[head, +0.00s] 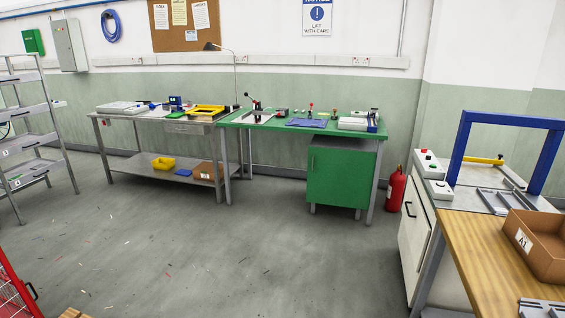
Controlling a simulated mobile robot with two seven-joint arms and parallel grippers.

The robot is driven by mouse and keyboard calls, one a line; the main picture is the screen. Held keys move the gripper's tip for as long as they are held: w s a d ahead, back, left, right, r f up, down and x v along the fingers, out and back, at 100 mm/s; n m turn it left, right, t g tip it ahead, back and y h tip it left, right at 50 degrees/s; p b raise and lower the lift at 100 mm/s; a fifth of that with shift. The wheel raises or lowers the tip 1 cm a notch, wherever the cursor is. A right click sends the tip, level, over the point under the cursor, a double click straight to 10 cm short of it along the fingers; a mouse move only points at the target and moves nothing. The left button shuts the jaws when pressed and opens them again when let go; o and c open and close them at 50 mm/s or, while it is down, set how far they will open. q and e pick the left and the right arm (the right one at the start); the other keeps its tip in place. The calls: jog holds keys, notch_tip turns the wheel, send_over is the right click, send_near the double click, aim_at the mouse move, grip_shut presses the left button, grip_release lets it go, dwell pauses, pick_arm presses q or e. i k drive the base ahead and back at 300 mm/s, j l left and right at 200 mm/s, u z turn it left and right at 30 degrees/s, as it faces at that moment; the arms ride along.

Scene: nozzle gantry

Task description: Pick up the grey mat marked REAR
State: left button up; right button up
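I cannot make out a grey mat with the word REAR on it in the head view. A grey flat piece (543,308) with pale marks lies on the wooden table top at the lower right, cut off by the picture's edge; I cannot tell what it is. A blue-grey flat sheet (306,122) lies on the green bench, with no readable mark. Neither of my grippers shows in this view.
A gantry machine with a blue frame (462,130) stands at the right, by the wooden table (470,255) and a cardboard bin (535,245) marked A1. The green bench (265,124) and grey bench (150,117) line the wall. The middle floor is open, with scattered small bits.

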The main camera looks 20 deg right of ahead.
aim_at(500, 203)
jog(key=i+z, duration=0.6)
jog(key=z, duration=0.15)
jog(key=i+j+z, duration=0.1)
jog(key=i+z, duration=0.5)
jog(key=z, duration=0.15)
jog(key=i+j+z, duration=0.2)
jog(key=z, duration=0.15)
jog(key=i+j+z, duration=0.15)
jog(key=z, duration=0.2)
jog(key=i+j+z, duration=0.25)
jog(key=z, duration=0.15)
jog(key=i+j+z, duration=0.2)
jog(key=j+z, duration=0.25)
jog(key=i+j+z, duration=0.25)
jog(key=j, duration=0.2)
jog(key=j+z, duration=0.3)
jog(key=j, duration=0.15)
jog(key=j+z, duration=0.25)
jog(key=j, duration=0.25)
jog(key=i, duration=0.05)
